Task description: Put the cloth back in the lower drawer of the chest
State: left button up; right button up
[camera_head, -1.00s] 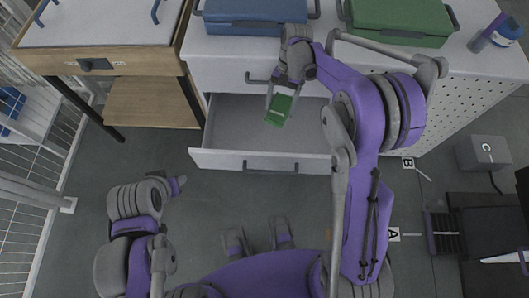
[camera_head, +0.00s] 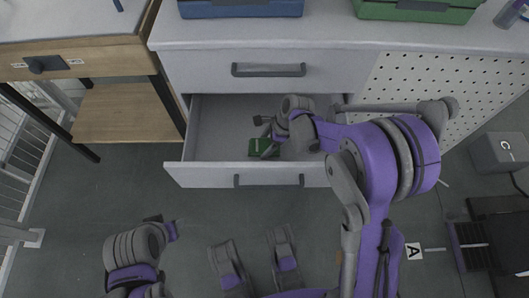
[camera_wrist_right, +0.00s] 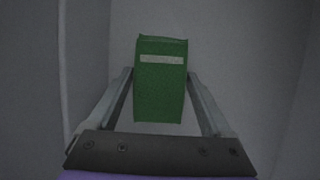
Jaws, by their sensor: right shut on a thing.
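The green cloth (camera_head: 256,148), a folded block with a pale label, is inside the open lower drawer (camera_head: 210,177) of the white chest (camera_head: 200,70). My right gripper (camera_head: 267,140) reaches down into the drawer and is shut on the cloth. In the right wrist view the cloth (camera_wrist_right: 160,95) sits between the two fingers (camera_wrist_right: 160,108), with pale drawer surfaces around it. Whether the cloth touches the drawer floor I cannot tell. My left gripper (camera_head: 168,226) is low at the left, away from the chest; its fingers are too small to read.
The upper drawer with its grey handle (camera_head: 268,70) is shut. A blue case (camera_head: 240,8) and a green case (camera_head: 415,10) stand on the chest top. A wooden-sided table (camera_head: 90,60) stands at the left. A grey box marked C (camera_head: 498,150) is at the right.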

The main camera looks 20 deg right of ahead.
notch_tip(320, 180, down, 5)
jog(key=shift+f+b, duration=0.1)
jog(key=shift+b, duration=0.6)
jog(key=shift+f, duration=0.15)
jog(key=o, duration=1.1)
jog(key=shift+r, duration=0.3)
jog(key=p+v, duration=0.3)
jog(key=v, duration=0.9)
